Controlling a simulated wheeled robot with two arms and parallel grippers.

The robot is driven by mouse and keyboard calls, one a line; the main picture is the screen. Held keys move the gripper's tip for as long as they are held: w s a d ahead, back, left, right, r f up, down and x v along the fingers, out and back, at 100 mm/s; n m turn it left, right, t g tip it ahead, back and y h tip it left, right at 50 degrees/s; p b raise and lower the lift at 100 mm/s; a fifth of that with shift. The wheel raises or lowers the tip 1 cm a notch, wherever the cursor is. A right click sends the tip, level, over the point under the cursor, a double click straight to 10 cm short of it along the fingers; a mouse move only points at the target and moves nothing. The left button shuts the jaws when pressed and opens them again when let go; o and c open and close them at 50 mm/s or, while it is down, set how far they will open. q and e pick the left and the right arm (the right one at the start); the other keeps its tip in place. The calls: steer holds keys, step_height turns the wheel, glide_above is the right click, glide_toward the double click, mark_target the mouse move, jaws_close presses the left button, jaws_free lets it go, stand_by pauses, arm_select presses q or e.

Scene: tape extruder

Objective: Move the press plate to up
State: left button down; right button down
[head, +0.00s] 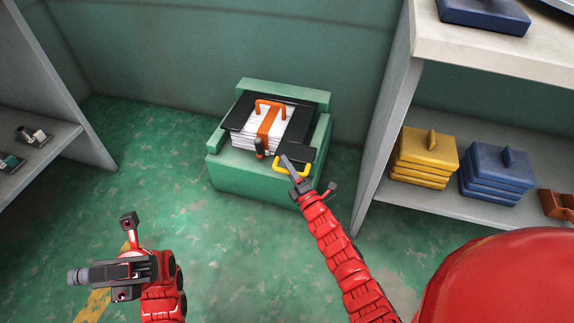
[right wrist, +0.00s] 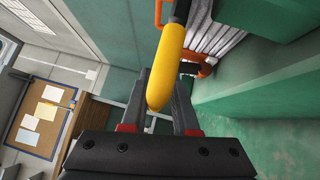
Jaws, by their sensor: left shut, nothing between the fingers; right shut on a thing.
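A green machine (head: 228,175) stands on the floor against the back wall. On it lies a black plate (head: 240,116) with an orange handle and strap (head: 268,121) over a white stack (head: 245,140). I cannot tell for sure which part is the press plate. A yellow handle (head: 282,171) is at the front right of the machine. My right gripper (head: 292,168) is shut on it; in the right wrist view the yellow handle (right wrist: 168,65) lies between the fingers. My left gripper (head: 82,276) is shut and empty, low at the left, away from the machine.
A shelf (head: 450,120) at the right holds yellow plates (head: 422,158) and blue plates (head: 495,172), close to my right arm. Another shelf (head: 45,150) with small parts is at the left. The green floor (head: 130,190) between is clear.

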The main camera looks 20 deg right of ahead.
steer(key=shift+r, duration=0.35)
stand_by(0.6)
